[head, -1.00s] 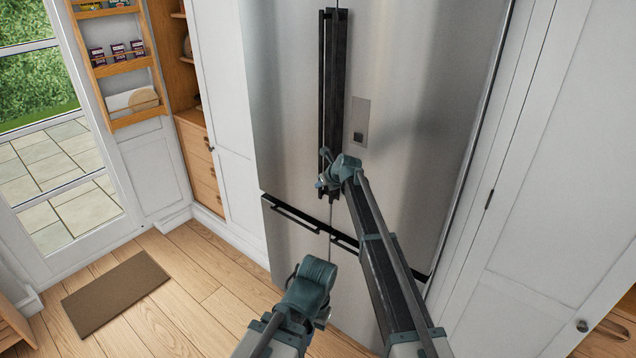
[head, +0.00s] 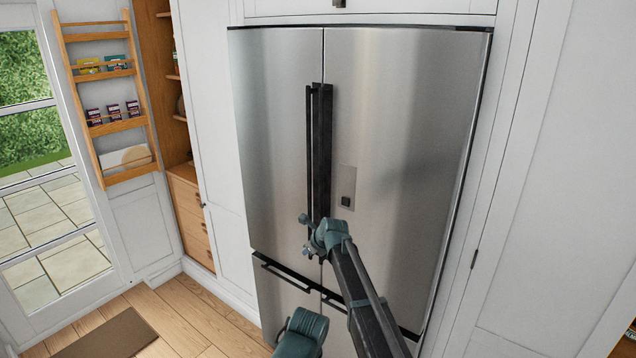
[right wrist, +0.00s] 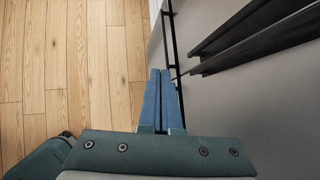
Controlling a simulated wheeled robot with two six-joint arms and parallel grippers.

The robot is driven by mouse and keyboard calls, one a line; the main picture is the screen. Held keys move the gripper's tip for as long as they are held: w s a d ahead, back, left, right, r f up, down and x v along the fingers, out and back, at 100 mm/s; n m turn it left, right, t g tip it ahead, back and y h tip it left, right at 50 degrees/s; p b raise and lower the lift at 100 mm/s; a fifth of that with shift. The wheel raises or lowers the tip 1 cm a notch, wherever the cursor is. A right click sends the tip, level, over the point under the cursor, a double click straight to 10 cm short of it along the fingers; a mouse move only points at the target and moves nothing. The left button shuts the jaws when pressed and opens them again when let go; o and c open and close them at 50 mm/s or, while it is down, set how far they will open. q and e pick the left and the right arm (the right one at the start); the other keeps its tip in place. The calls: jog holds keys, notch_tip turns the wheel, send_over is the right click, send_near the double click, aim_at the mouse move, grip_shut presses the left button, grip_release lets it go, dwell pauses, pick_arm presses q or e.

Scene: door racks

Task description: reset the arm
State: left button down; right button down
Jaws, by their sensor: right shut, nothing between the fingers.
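My right gripper (head: 308,236) is in front of the steel fridge (head: 400,130), near the lower end of its long dark door handles (head: 319,150). In the right wrist view its two blue fingers (right wrist: 160,95) lie together with nothing between them. The dark handles (right wrist: 255,40) show to the right of the fingers there, apart from them. My left arm shows only as a teal joint (head: 301,332) at the bottom of the head view; its gripper is not visible.
A wooden door rack (head: 108,95) with small boxes hangs at the left beside a glazed door (head: 30,150). Wooden drawers (head: 190,215) stand left of the fridge. A brown mat (head: 105,335) lies on the wood floor. Lower drawer handles (head: 285,274) stick out below the gripper.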

jog(key=s+d+f+n+g+h, duration=0.1)
jog(key=s+d+f+n+g, duration=0.1)
jog(key=s+d+n, duration=0.9)
jog(key=s+d+f+n+g+h, duration=0.15)
jog(key=s+d+n, duration=0.4)
jog(key=s, duration=0.95)
jog(key=s+d+f+n+g+h, duration=0.25)
jog(key=s+d+n, duration=0.55)
jog(key=s, duration=0.4)
jog(key=s+a+f+n+g+b, duration=0.1)
jog(key=s+a+f+n+b, duration=0.4)
jog(key=a+f+b, duration=0.4)
jog(key=s+a+b, duration=0.1)
jog(key=a, duration=0.1)
jog(key=shift+a+f+h+b, duration=0.3)
jog(key=shift+f, duration=0.05)
jog(key=shift+s, duration=0.1)
dwell(2.7)
